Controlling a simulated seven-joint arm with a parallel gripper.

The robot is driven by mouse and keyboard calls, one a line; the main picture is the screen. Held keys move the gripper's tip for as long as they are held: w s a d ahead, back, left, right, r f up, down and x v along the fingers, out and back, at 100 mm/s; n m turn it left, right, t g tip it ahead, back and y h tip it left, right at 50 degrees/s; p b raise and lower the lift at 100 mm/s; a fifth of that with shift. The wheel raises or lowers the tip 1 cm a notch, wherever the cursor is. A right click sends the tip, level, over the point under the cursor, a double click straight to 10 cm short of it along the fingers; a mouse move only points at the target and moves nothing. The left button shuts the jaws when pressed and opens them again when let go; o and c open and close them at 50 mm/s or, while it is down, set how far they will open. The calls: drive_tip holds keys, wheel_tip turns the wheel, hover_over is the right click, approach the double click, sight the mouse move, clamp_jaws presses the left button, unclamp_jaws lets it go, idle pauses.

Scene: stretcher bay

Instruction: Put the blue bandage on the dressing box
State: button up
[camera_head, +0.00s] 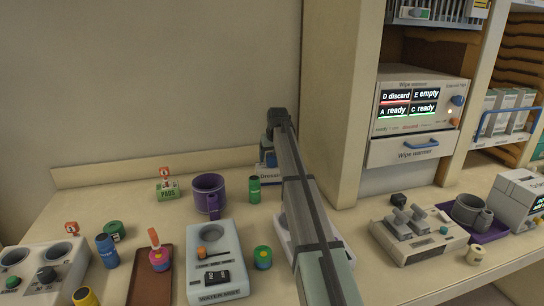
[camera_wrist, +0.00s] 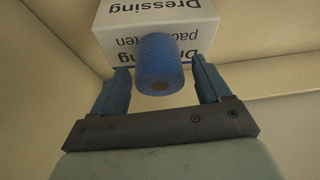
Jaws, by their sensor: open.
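The blue bandage (camera_wrist: 160,62) is a textured roll with a brown core end. In the wrist view it stands between the fingers of my open gripper (camera_wrist: 163,88), with a gap on each side. The white dressing box (camera_wrist: 125,28), with blue edging and printed words, lies directly behind and under it in that view. The bandage appears to rest on the box, though its contact is not clear. In the head view my gripper (camera_head: 272,150) is at the box (camera_head: 267,179) by the back wall. My arm hides much of the box there.
A purple mug (camera_head: 208,191) and a green tin (camera_head: 254,190) stand left of my arm. A grey device (camera_head: 216,260) and a brown tray (camera_head: 150,278) are nearer. The wipe warmer (camera_head: 418,105) is in the cabinet at right. A beige upright stands close right of my gripper.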

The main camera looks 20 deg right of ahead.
drive_tip(key=shift+r, duration=0.1)
drive_tip(key=v, duration=1.2)
idle(0.4)
